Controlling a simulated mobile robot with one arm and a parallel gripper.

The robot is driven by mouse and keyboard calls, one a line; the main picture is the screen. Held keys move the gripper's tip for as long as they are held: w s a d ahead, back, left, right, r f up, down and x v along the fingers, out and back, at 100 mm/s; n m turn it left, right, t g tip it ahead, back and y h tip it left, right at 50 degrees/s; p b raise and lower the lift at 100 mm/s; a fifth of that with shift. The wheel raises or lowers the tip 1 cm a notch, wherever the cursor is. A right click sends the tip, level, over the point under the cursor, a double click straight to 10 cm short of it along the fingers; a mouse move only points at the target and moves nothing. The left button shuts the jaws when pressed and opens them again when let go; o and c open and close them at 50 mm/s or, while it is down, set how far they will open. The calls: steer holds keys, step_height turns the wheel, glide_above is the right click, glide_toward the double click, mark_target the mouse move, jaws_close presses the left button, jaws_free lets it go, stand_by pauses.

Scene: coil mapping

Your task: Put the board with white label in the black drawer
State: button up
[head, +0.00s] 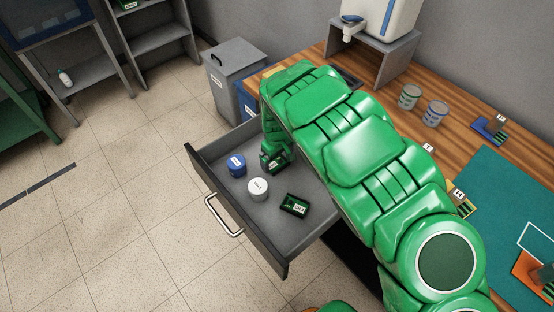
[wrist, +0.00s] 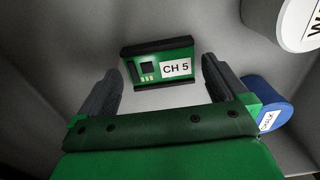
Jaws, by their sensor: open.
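The black drawer (head: 222,215) is pulled open, with a dark front and a grey inside. My gripper (head: 269,164) is inside it near the back, open. In the wrist view, a green board with a white "CH 5" label (wrist: 160,65) lies on the drawer floor. It is just ahead of and between the open fingers (wrist: 160,90), which appear apart from it. In the head view, this board (head: 275,160) seems to be the one partly hidden under my gripper. Another green board with a white label (head: 294,205) lies nearer the drawer's front right.
A blue cylinder (head: 236,165) and a white cylinder (head: 258,189) stand in the drawer, left of my gripper; the blue one (wrist: 268,105) is close to a finger. Cans (head: 410,96) and other boards (head: 488,130) are on the wooden bench. Floor left of the drawer is clear.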

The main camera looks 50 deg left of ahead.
mark_target(277, 162)
step_height(277, 162, up, 11)
stand_by(0.5)
steer(key=shift+r, duration=0.1)
